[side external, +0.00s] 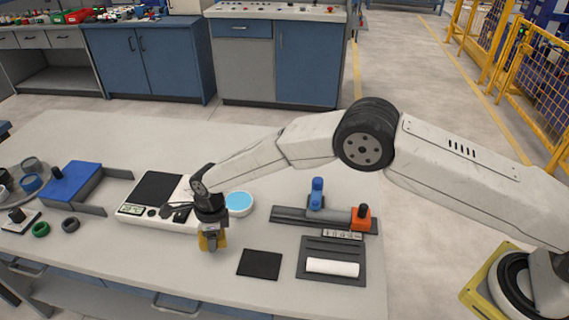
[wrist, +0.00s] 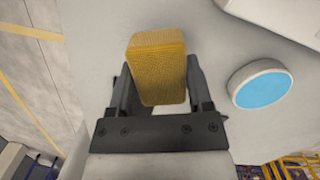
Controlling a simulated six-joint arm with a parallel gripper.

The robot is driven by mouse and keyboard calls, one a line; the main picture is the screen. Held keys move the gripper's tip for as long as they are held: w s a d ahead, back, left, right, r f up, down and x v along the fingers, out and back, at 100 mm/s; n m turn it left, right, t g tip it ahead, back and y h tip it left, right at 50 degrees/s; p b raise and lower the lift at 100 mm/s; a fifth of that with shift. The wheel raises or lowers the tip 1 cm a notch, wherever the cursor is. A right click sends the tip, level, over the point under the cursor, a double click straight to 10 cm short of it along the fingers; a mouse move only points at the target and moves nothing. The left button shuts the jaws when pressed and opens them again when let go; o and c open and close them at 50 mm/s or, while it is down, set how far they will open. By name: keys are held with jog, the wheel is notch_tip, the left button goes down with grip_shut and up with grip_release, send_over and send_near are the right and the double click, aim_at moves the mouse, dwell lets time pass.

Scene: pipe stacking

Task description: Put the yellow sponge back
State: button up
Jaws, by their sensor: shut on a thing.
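The yellow sponge (wrist: 158,68) is a small block held between the two fingers of my gripper (wrist: 157,85), which is shut on it. In the side view the sponge (side external: 208,242) shows yellow below the dark gripper (side external: 212,236), near the front part of the table. My gripper points down there and covers part of the sponge. I cannot tell whether the sponge touches the table. A flat black square pad (side external: 260,264) lies on the table to the right of the gripper, with nothing on it.
A white dish with a blue face (side external: 239,203) is just behind the gripper, and a scale (side external: 157,194) is to its left. A dark tray with a white roll (side external: 332,267) and a rail with blue and orange parts (side external: 311,218) stand at right. A blue block (side external: 70,180) is far left.

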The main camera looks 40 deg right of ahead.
jog(key=shift+w+f, duration=0.15)
jog(key=shift+f, duration=1.5)
jog(key=shift+f, duration=0.1)
jog(key=o, duration=1.1)
jog(key=shift+s+d+r, duration=0.1)
jog(key=shift+d+r, duration=0.1)
jog(key=shift+r, duration=1.8)
jog(key=shift+s+d+r, duration=0.1)
jog(key=shift+d+r, duration=0.15)
jog(key=shift+r, duration=1.8)
jog(key=shift+s+d+r, duration=0.1)
jog(key=shift+d+r, duration=0.1)
jog(key=shift+r, duration=1.8)
